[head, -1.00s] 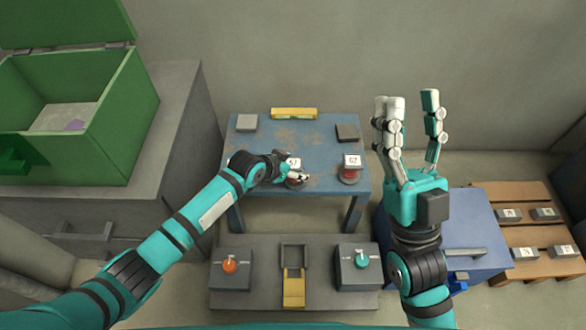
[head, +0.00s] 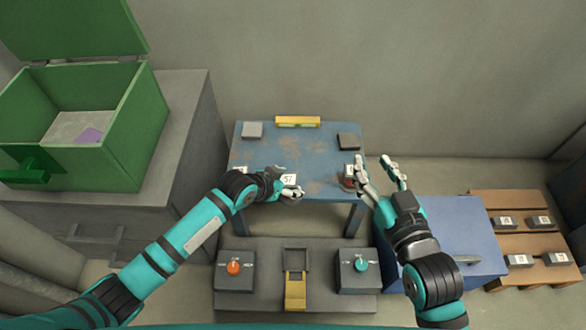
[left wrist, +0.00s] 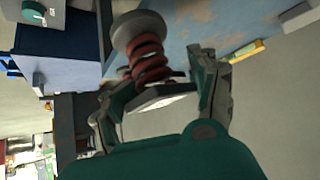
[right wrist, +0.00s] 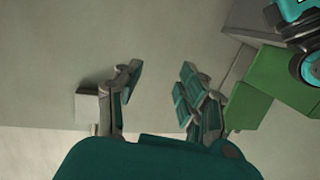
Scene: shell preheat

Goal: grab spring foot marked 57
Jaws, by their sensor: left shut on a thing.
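The spring foot marked 57 (head: 289,179) is in my left gripper (head: 282,188), above the front part of the blue table (head: 315,155). In the left wrist view its red coil (left wrist: 150,60) and round grey base stick out beyond the two fingers, which are shut on its plate end. Another labelled foot (head: 349,171) stands at the table's right side, partly hidden by my right gripper (head: 380,165). A further white label (head: 240,169) shows at the table's left, mostly hidden by my left arm. My right gripper is open and empty in the right wrist view (right wrist: 155,85).
A green open box (head: 130,120) stands on a grey cabinet at left. Grey blocks (head: 252,130) and a yellow holder (head: 298,121) lie at the table's back. A bench with orange (head: 234,267) and teal (head: 361,265) knobs is in front. Wooden racks (head: 500,240) hold labelled blocks at right.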

